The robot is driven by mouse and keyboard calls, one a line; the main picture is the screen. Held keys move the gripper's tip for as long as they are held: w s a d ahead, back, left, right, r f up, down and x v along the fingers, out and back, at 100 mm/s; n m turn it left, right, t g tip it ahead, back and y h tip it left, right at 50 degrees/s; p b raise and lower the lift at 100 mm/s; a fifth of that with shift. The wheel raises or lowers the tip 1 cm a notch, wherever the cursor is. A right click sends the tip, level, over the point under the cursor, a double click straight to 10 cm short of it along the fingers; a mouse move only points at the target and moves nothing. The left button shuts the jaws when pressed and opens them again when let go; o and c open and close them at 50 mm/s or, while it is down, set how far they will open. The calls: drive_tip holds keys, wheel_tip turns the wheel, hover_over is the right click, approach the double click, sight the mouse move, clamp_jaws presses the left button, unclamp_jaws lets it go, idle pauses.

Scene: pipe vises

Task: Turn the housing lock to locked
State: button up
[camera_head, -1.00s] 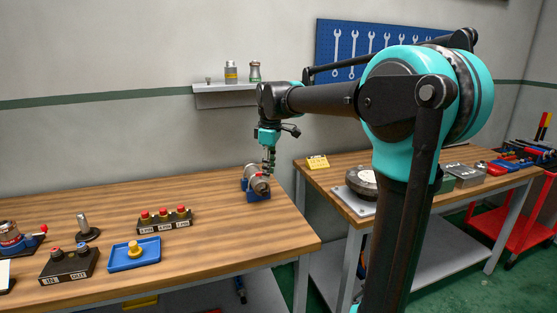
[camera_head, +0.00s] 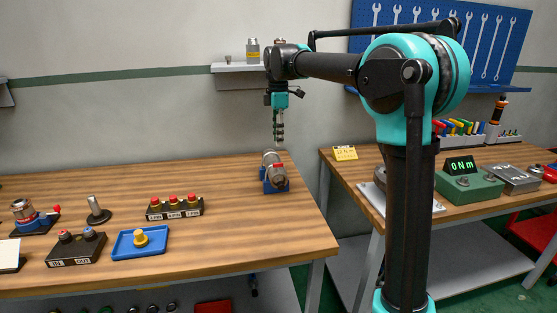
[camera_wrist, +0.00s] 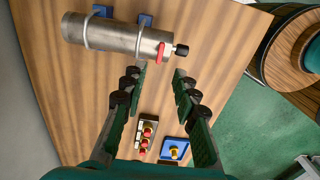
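The housing, a metal cylinder (camera_head: 270,160), lies on a blue cradle (camera_head: 269,186) near the right end of the wooden bench. In the wrist view the cylinder (camera_wrist: 108,33) stretches across the upper left. A small red lever (camera_wrist: 161,52) sits at its right end, crosswise to the cylinder's axis, beside a black knob (camera_wrist: 181,50). Red also shows on the cylinder in the head view (camera_head: 279,166). My gripper (camera_head: 279,140) points down just above the housing. In the wrist view its two fingers (camera_wrist: 159,80) are apart with nothing between them, clear of the red lever.
A box with red buttons (camera_head: 175,208), a blue tray (camera_head: 121,250) with a yellow knob, and a two-button box (camera_head: 76,248) stand left on the bench. A second table at the right holds a green meter (camera_head: 469,188). A wall shelf (camera_head: 236,67) hangs behind my arm.

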sight(278, 167)
wheel_tip(278, 167, down, 9)
drive_tip(key=shift+r, duration=0.1)
drive_tip(key=shift+c, duration=0.2)
clamp_jaws()
